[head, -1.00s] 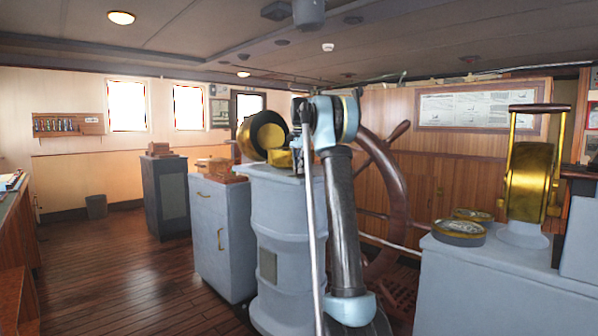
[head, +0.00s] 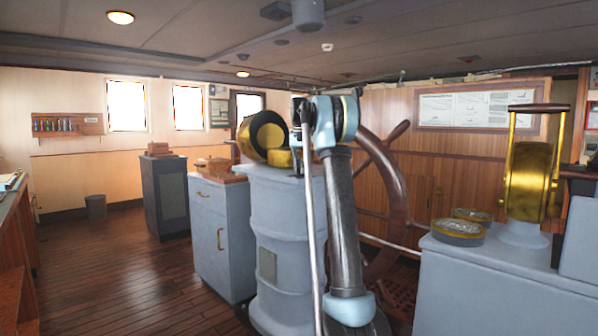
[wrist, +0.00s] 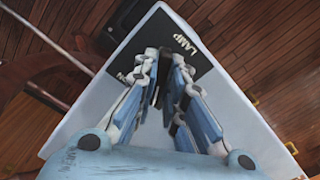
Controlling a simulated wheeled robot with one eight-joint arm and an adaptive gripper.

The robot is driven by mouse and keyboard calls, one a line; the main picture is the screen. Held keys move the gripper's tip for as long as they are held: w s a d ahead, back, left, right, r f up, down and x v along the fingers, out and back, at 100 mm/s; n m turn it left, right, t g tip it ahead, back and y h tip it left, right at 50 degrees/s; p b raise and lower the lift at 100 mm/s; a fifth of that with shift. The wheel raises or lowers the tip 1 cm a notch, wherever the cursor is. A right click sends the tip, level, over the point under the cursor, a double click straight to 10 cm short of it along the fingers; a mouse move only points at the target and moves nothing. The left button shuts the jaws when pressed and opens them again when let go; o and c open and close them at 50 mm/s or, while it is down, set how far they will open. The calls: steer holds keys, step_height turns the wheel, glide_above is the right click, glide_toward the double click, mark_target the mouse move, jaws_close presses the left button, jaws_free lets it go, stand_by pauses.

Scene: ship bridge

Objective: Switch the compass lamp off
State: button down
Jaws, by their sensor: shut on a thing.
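In the wrist view a dark plate (wrist: 184,62) with the white word LAMP, and a partly covered ON, is set on the pale top of a stand. My gripper (wrist: 161,82) is over this plate, its two fingers close together and shut on the lamp switch. The switch itself is mostly hidden between the fingers, so its position cannot be read. In the head view the grey stand (head: 285,215) carries a round brass and black compass housing (head: 262,136). My arm stands in front of the stand's right side and hides the plate and the fingertips.
A wooden steering wheel (head: 388,180) stands right behind my arm. A grey cabinet (head: 222,235) is left of the stand. A grey console (head: 500,285) with a brass telegraph (head: 528,180) is at the right. The wooden floor (head: 130,265) at left is clear.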

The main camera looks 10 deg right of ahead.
steer(key=c, duration=1.7)
jaws_free()
steer(key=shift+o, duration=0.2)
step_height(320, 180, up, 12)
